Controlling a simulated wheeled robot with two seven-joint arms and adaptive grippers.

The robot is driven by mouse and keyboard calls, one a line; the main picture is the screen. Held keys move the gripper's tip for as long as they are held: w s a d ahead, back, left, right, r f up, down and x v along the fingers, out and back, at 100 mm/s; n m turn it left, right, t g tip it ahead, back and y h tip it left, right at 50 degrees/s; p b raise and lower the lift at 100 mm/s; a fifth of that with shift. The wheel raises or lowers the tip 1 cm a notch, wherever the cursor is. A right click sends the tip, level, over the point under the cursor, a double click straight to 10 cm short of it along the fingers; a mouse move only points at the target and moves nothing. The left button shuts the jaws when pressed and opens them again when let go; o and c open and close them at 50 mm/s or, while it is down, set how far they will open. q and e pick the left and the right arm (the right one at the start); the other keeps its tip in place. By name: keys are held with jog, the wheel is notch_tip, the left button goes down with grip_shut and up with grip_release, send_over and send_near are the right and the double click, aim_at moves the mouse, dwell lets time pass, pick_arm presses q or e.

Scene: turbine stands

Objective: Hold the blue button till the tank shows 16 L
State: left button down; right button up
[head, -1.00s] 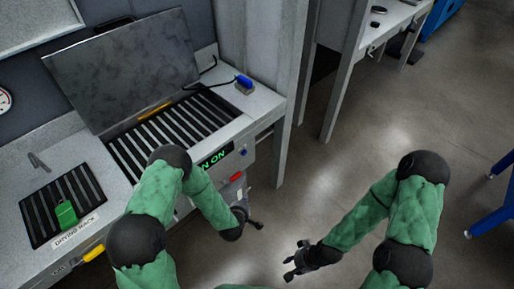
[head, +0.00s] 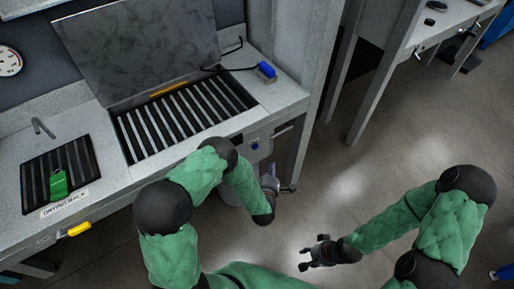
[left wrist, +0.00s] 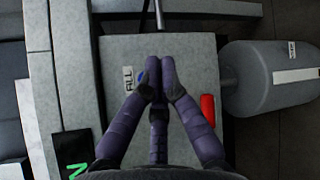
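The blue button (head: 255,146) sits on the grey front panel of the bench. In the left wrist view the blue button (left wrist: 141,77) is partly hidden behind my fingers, beside a partly covered label. My left gripper (left wrist: 165,62) is shut with its fingertips together and nothing seen between them. It is in front of the panel, close to the button; I cannot tell whether it touches. The grey tank (left wrist: 268,78) lies to the right with a pale strip on it; no reading is legible. My right gripper (head: 306,258) is open and empty above the floor.
A red button (left wrist: 208,109) is on the same panel. A dark display with green lettering (left wrist: 74,160) is cut off at the lower left. A green object (head: 59,184) lies on the rack, and a blue-handled tool (head: 267,70) rests on the bench.

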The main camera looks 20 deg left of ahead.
pick_arm(q)
jog(key=w+a+b, duration=0.1)
jog(key=w+a, duration=0.4)
jog(key=a, duration=0.2)
jog(key=shift+w+b, duration=0.2)
jog(key=shift+b, duration=0.15)
dwell(1.4)
jog(key=shift+w+a, duration=0.25)
jog(key=shift+a, duration=0.05)
jog(key=shift+w+a+b, duration=0.3)
jog(key=shift+a+b, duration=0.05)
jog(key=shift+b, duration=0.15)
dwell(2.4)
jog(key=shift+s+d, duration=0.1)
dwell(0.4)
jog(key=shift+s+d, duration=0.5)
jog(key=shift+d, duration=0.1)
jog(key=shift+s+d+p, duration=0.2)
jog(key=shift+s+d, duration=0.55)
jog(key=shift+d, duration=0.25)
jog(key=shift+s+d+p, duration=0.15)
jog(key=shift+s+d, duration=0.6)
jog(key=shift+d, duration=0.2)
